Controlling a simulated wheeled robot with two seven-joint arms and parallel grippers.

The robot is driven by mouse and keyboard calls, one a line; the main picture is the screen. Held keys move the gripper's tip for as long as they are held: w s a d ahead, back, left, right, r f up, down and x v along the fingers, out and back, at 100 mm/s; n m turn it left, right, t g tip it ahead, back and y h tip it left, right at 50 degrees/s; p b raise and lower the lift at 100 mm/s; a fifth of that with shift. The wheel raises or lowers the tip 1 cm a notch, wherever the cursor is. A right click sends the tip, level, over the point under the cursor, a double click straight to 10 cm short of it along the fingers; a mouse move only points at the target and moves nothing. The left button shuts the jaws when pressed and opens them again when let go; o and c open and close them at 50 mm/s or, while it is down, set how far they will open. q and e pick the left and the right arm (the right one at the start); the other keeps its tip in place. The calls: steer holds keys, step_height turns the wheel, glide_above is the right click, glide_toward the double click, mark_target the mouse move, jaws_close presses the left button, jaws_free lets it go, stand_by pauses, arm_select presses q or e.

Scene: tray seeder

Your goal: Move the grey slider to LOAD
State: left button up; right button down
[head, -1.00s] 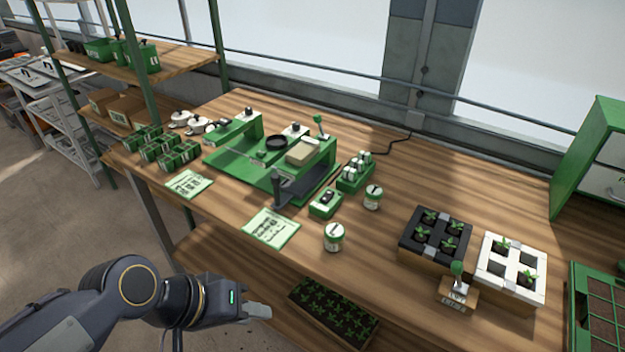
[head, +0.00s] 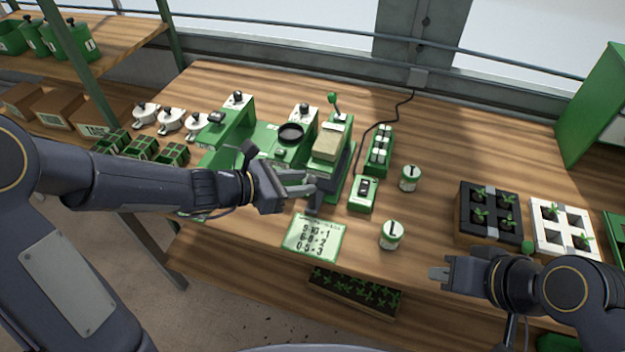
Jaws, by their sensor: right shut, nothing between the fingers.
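The green seeder machine (head: 210,155) stands at the middle back of the table. A dark grey part (head: 345,172) sits at its right front, below a beige block (head: 328,143); I cannot tell if this is the grey slider. No LOAD mark is readable. My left gripper (head: 312,184) is at the machine's front, its fingers apart and pointing right, close to the dark grey part. Whether it touches is unclear. The gripper and forearm hide some of the machine's front. My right gripper (head: 440,273) is shut and empty at the table's front edge.
A green switch box (head: 363,195) and two small jars (head: 409,178) (head: 391,235) stand right of the machine. A printed card (head: 313,236) lies in front. A black seedling tray (head: 488,215) and a white one (head: 564,230) are at the right. The back right tabletop is clear.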

mark_target(310, 181)
arm_select(q)
steer(key=shift+x, duration=1.8)
jaws_close()
